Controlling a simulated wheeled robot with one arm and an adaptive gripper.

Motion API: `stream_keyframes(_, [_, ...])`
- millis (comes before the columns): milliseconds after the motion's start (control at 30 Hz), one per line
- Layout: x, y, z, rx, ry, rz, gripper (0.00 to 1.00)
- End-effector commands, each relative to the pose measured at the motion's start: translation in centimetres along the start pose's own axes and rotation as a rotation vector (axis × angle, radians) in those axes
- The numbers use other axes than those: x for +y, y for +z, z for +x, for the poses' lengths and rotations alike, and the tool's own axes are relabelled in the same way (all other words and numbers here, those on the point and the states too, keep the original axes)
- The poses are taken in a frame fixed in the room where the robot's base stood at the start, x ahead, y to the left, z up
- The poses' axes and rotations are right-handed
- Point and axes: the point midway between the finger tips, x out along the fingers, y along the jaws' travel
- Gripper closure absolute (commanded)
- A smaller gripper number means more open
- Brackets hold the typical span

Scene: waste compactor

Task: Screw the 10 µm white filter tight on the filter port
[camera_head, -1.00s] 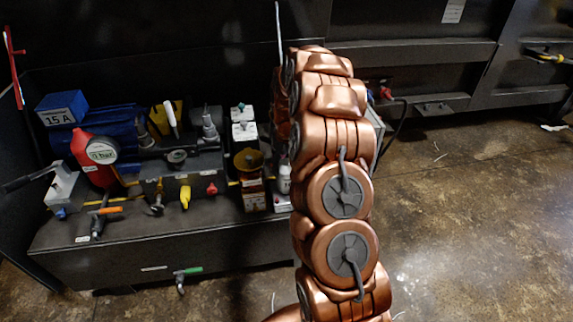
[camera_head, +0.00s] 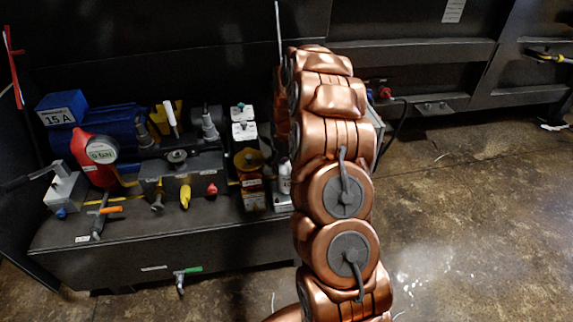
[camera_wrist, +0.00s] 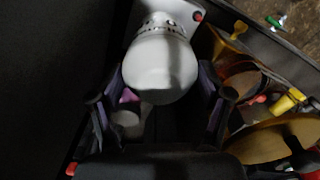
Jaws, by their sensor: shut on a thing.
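In the wrist view, a smooth white rounded filter (camera_wrist: 160,72) sits between the two fingers of my gripper (camera_wrist: 164,98), which is shut on it. Beyond its far end is a white fitting with dark bolt heads (camera_wrist: 170,14), which looks like the filter port. The filter lines up with this fitting and appears to touch it, but I cannot tell how tight the joint is. No 10 µm marking is readable. In the head view, my copper arm hides the gripper and the filter.
A yellow round part (camera_wrist: 268,140) and an amber bowl (camera_wrist: 240,75) stand close to the right finger in the wrist view. The head view shows a blue motor (camera_head: 105,130) and a red gauge unit (camera_head: 97,155) on the left.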

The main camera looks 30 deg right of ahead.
Motion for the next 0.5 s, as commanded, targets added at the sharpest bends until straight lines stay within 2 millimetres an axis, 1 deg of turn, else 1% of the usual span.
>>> stream_keyframes(200, [0.07, 0.04, 0.12, 0.0, 0.001, 0.224, 0.64])
stream_keyframes(300, [0.02, 0.02, 0.1, 0.0, 0.0, 0.304, 0.64])
stream_keyframes(500, [-0.01, 0.02, 0.06, -0.001, 0.0, 0.358, 0.64])
